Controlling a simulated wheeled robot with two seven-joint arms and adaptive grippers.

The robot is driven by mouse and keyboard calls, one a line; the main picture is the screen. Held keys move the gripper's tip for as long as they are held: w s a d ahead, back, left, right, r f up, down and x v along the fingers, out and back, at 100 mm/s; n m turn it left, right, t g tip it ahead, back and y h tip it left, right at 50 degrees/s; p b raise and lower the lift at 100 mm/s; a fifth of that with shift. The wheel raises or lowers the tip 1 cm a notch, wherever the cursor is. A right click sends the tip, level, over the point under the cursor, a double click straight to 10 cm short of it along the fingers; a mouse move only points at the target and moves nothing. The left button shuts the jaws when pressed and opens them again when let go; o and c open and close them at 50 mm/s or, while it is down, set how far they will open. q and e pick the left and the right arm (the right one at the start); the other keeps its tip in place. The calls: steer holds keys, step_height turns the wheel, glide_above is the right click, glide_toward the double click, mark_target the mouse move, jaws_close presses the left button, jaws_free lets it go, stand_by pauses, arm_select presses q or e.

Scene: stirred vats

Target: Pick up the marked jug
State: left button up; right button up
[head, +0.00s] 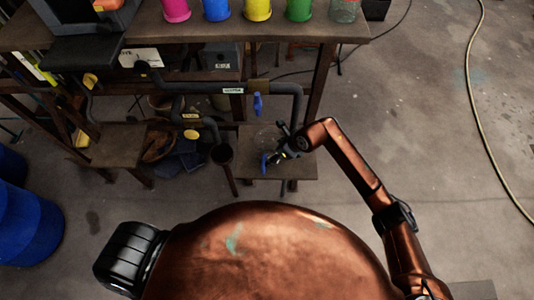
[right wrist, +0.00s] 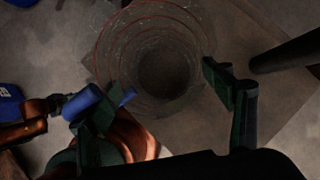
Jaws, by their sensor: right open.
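A clear, see-through jug (right wrist: 155,55) with thin red lines around its upper part fills the upper middle of the right wrist view. In the head view the jug (head: 267,136) is faint, on a small brown stand (head: 302,170) below the bench. My right gripper (head: 279,152) is at the jug's right front side. In the right wrist view the gripper (right wrist: 165,95) is open, its dark fingers apart at the near side of the jug. I cannot tell whether they touch it. My left gripper is not in view.
Pipes with a blue valve handle (head: 257,103) run just behind the stand. A dark cup-like outlet (head: 222,154) is left of it. The bench (head: 290,30) above holds several coloured buckets. Blue drums (head: 30,225) stand at left. The floor (head: 420,90) at right is mostly clear.

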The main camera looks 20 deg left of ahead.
steer(key=x, duration=0.3)
steer(key=shift+w+a+f, duration=0.1)
steer(key=c, duration=0.9)
